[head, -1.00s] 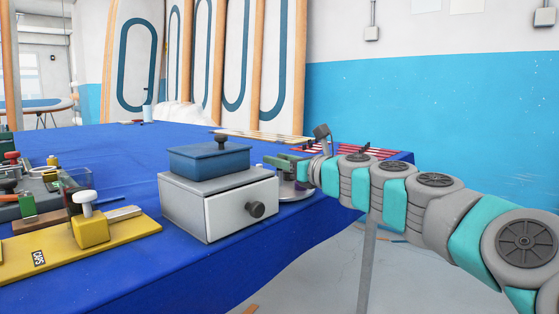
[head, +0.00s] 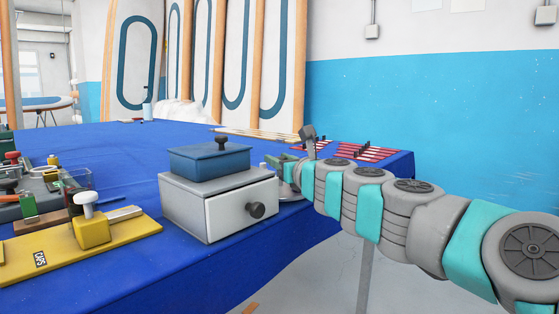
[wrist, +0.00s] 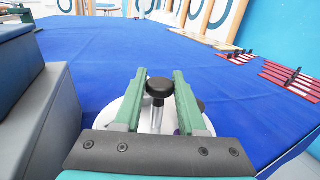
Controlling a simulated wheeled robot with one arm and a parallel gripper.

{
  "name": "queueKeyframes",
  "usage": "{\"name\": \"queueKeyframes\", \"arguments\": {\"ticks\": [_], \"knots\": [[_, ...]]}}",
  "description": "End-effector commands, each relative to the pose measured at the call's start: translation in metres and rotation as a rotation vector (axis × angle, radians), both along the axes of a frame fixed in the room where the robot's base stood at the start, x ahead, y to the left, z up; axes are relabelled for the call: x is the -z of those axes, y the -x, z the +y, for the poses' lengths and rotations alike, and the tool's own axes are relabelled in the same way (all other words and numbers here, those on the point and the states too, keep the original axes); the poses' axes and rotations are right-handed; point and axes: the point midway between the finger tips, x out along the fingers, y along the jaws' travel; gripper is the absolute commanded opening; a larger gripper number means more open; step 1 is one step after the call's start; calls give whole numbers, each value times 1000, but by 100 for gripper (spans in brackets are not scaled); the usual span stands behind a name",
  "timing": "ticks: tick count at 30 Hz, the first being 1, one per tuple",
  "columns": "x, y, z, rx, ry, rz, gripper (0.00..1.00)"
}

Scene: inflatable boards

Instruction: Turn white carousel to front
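The white carousel (wrist: 120,112) is a round disc on the blue table, largely hidden behind my gripper in the wrist view. A black round knob (wrist: 160,87) stands on a metal post above it. My gripper (wrist: 161,73) has its green fingers apart, one on each side of the knob; clear space shows between the fingers and the post. I cannot tell whether a finger touches the knob. In the head view my gripper (head: 272,161) is just behind the grey drawer box, and only a sliver of the carousel (head: 287,191) shows.
The grey drawer box (head: 190,212) with a blue lidded box (head: 205,160) on it stands close left of my gripper. Red slatted pieces (wrist: 290,77) lie to the right near the table edge. The blue table (wrist: 90,62) beyond the carousel is largely clear.

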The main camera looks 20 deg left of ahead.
Motion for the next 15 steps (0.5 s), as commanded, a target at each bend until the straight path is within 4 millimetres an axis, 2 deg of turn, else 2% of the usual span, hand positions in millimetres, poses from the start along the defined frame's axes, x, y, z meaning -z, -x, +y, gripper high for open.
{"name": "queueKeyframes", "arguments": {"ticks": [1, 7, 15], "knots": [[0, 0, 0, 0, 0, 0, 46], [0, 0, 0, 0, 0, 0, 67], [0, 0, -1, 0, -1, 1, 67]]}}
